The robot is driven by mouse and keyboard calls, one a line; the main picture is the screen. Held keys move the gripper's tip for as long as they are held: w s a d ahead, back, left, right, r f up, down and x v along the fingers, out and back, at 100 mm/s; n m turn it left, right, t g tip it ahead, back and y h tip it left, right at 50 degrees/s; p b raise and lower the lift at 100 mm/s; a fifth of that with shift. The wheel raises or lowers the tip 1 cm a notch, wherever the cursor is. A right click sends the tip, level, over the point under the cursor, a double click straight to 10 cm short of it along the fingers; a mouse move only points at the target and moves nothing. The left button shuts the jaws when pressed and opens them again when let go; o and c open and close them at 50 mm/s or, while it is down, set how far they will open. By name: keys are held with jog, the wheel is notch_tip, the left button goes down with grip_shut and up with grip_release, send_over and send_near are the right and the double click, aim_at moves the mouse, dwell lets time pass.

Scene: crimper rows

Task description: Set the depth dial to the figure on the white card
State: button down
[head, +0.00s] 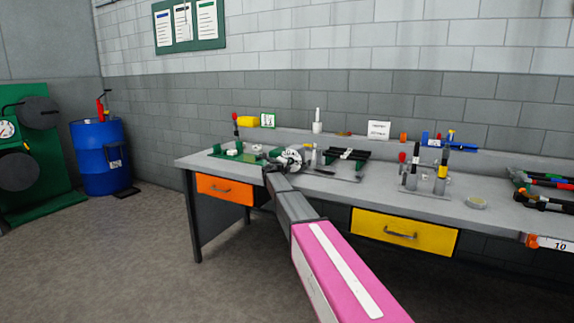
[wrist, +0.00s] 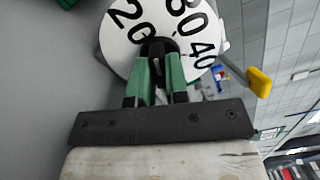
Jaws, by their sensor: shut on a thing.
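The depth dial (wrist: 123,42) is a white disc with black figures at the top of the wrist view. I read 20 at its left and 40 at its right; the figure between is cut by the frame edge and looks like 30. My gripper (wrist: 160,58) has green fingers shut on the black knob (wrist: 158,44) at the dial's middle. In the head view the dial (head: 293,157) stands on the bench at the end of my arm, partly hidden by it. The white card (head: 379,129) stands at the bench's back; its print is too small to read.
The grey bench (head: 330,190) carries a green-based device (head: 238,155) at left, a black rack (head: 347,154), a stand with upright tools (head: 425,180) and a tool tray (head: 545,190) at right. Orange (head: 225,189) and yellow (head: 405,232) drawers are shut. A blue drum (head: 100,160) stands left.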

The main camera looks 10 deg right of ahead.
jog(key=shift+s+f+n, duration=0.1)
jog(key=shift+n, duration=0.7)
jog(key=c, duration=1.1)
grip_release()
jog(key=v, duration=1)
jog(key=shift+s+a, duration=0.25)
jog(key=shift+s, duration=0.05)
